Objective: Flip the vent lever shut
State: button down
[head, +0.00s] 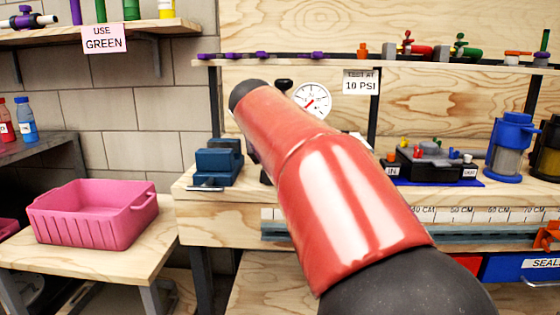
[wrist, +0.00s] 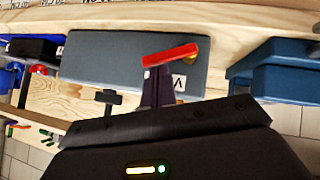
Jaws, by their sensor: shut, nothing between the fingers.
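The vent lever (wrist: 170,55) is a red bar in the wrist view, with a brass-coloured pivot (wrist: 191,48) at its right end. It lies nearly level across the picture over a grey block (wrist: 110,62), beside a white label with a "V" (wrist: 180,84). My gripper (wrist: 158,78) reaches up from the bottom edge with its dark fingers together and empty. The fingertips are just below the lever's left half; I cannot tell whether they touch it. In the head view my red arm hides the lever and my gripper.
Blue blocks (wrist: 275,80) stand right of the grey block in the wrist view. A black T-shaped part (wrist: 110,97) is left of my fingers. In the head view a pressure gauge (head: 312,100) stands behind my arm, and a pink bin (head: 92,212) sits on the left table.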

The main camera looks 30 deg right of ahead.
jog(key=shift+s+d+f+m+y, duration=0.2)
jog(key=shift+m+y, duration=0.1)
jog(key=shift+y, duration=0.2)
jog(key=shift+r+p, duration=0.6)
jog(key=shift+r, duration=0.2)
jog(key=shift+r, duration=0.15)
jog(key=w+r+p+v, duration=0.1)
jog(key=p+v, duration=0.3)
jog(key=v, duration=0.8)
jog(key=shift+w+r, duration=0.2)
jog(key=shift+r, duration=0.3)
